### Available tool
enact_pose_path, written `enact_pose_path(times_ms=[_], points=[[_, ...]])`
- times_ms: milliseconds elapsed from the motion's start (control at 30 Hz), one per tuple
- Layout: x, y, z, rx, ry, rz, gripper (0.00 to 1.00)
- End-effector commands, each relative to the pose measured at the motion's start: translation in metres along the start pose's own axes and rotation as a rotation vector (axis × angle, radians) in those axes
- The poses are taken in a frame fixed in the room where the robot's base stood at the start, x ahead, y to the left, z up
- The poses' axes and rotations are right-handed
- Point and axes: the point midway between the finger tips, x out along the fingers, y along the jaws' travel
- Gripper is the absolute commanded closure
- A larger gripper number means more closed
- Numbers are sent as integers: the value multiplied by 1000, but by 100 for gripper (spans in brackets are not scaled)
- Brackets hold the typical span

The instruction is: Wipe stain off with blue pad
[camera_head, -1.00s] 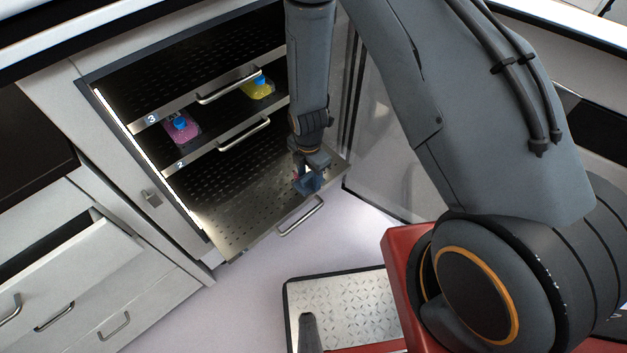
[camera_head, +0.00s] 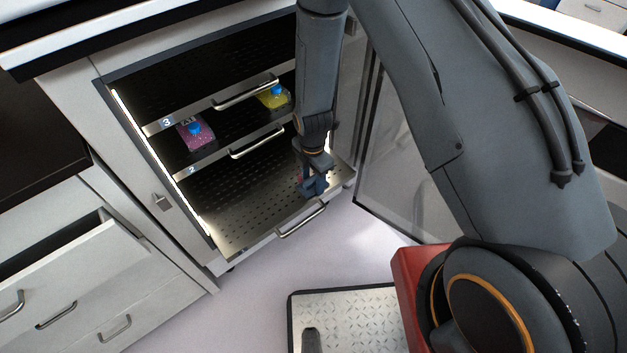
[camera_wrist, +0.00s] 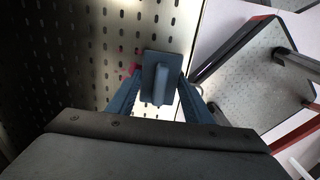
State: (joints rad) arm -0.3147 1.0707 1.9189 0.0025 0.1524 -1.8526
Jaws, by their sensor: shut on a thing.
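My gripper (camera_head: 312,188) is shut on the blue pad (camera_wrist: 160,68), whose raised grip sits between the two blue-grey fingers in the wrist view. It is low over the right front part of the pulled-out bottom shelf (camera_head: 240,213), a perforated metal plate. A pink-red stain (camera_wrist: 130,70) shows on this shelf just left of the pad in the wrist view, partly hidden by the pad and finger. In the head view a little red shows beside the gripper. I cannot tell whether the pad touches the plate.
The shelf's front handle (camera_head: 302,219) is close to my gripper. The open cabinet door (camera_head: 395,170) stands to the right. An open drawer (camera_head: 75,255) is at left.

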Motion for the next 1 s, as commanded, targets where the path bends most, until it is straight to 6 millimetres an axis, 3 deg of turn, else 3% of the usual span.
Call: enact_pose_path(times_ms=[700, 1000], points=[[-60, 0, 0, 0, 0, 1, 78], [-60, 0, 0, 0, 0, 0, 78]])
